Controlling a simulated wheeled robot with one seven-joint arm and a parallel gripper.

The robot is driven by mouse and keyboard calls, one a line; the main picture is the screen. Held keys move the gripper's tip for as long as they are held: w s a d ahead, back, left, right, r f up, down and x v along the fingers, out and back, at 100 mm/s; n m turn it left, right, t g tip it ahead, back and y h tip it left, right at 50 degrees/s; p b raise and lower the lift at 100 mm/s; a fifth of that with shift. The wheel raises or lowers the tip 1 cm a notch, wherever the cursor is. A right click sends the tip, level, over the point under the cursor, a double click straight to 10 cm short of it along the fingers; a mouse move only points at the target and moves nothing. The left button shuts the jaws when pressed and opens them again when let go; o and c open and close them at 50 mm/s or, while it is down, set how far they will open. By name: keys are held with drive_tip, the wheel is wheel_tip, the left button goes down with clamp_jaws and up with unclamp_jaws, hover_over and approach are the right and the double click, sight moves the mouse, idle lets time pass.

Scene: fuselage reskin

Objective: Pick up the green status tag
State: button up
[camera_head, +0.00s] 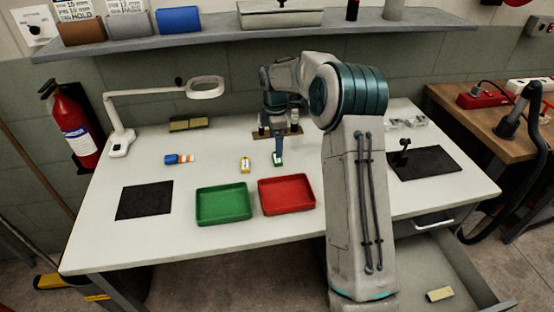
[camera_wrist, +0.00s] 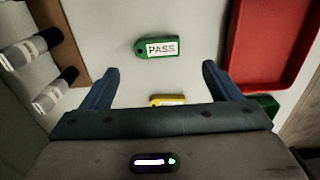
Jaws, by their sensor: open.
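The green status tag (camera_head: 277,161) lies flat on the white table, behind the red tray. In the wrist view the green tag (camera_wrist: 157,47) shows a white label reading PASS and a hole at its left end. My gripper (camera_head: 279,149) points down over the tag's spot in the head view. In the wrist view my gripper (camera_wrist: 159,70) is open and empty, and the green tag lies beyond the fingertips, centred between them. I cannot tell the exact height above it. A yellow tag (camera_head: 245,165) lies to the left; its edge (camera_wrist: 167,100) is partly hidden by the gripper body.
A red tray (camera_head: 287,207) and a green tray (camera_head: 223,217) stand in front. A brown rack (camera_head: 266,135) with bottles is close behind my gripper. A blue, orange and white item (camera_head: 178,159), a black mat (camera_head: 145,202) and a magnifier lamp (camera_head: 118,138) are further left.

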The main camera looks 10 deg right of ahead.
drive_tip(key=f, duration=0.6)
drive_tip(key=shift+w+d+f, duration=0.2)
drive_tip(key=shift+c, duration=0.3)
drive_tip(key=c, duration=1)
